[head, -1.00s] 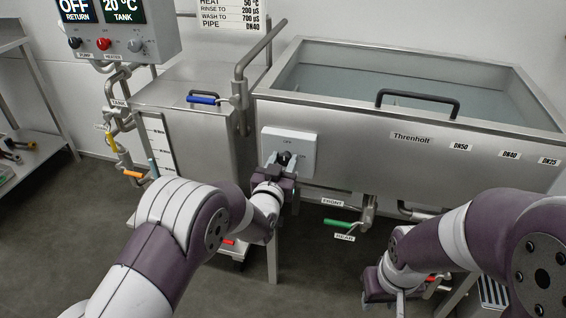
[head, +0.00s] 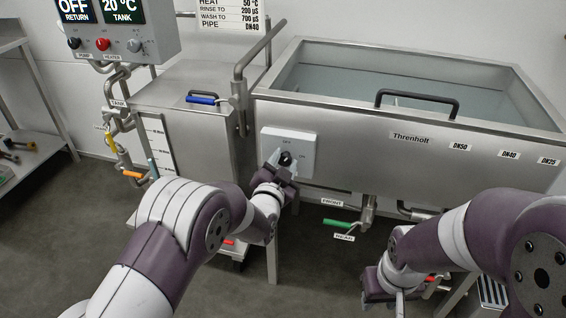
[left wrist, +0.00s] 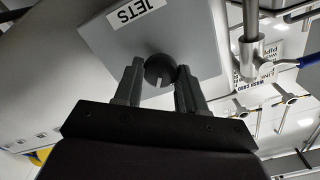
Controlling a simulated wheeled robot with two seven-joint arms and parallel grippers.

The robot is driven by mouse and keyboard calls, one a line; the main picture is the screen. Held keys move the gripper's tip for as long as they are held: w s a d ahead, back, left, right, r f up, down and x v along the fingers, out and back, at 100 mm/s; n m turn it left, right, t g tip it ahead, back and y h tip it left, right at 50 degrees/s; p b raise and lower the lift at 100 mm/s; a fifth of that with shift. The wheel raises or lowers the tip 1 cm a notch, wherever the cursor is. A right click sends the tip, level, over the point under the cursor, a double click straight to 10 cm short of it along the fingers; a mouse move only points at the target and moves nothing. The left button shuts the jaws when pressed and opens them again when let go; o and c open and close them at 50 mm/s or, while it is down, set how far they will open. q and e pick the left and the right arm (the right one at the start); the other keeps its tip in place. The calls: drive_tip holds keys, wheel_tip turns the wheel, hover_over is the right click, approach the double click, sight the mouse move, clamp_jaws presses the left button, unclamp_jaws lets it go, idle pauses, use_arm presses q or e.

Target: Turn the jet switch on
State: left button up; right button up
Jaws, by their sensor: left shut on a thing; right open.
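The jet switch is a dark round knob (left wrist: 159,69) on a light grey box (head: 300,143) on the front of the large tank. The box carries a JETS label (left wrist: 134,13) in the left wrist view. My left gripper (head: 283,161) is at the box, its two fingers on either side of the knob; they also show in the left wrist view (left wrist: 158,80). It is shut on the knob, which the fingers partly hide in the head view. My right gripper (head: 380,291) is low at the lower right, away from the switch, open.
The large steel tank (head: 350,120) has a black handle (head: 418,96) on its front rim. A green-handled valve (head: 341,224) hangs below it. A smaller tank (head: 185,130) with a blue handle (head: 201,99) and a control panel (head: 115,40) are at the left.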

use_arm(q)
drive_tip(key=m, duration=0.5)
drive_tip(key=shift+f, duration=0.1)
drive_tip(key=m, duration=0.5)
drive_tip(key=shift+d+f+m+p, duration=0.1)
drive_tip(key=shift+m+p, duration=0.3)
idle(0.3)
drive_tip(key=o, duration=1)
drive_tip(key=p+v, duration=0.2)
drive_tip(key=v, duration=1)
drive_tip(key=shift+s, duration=0.4)
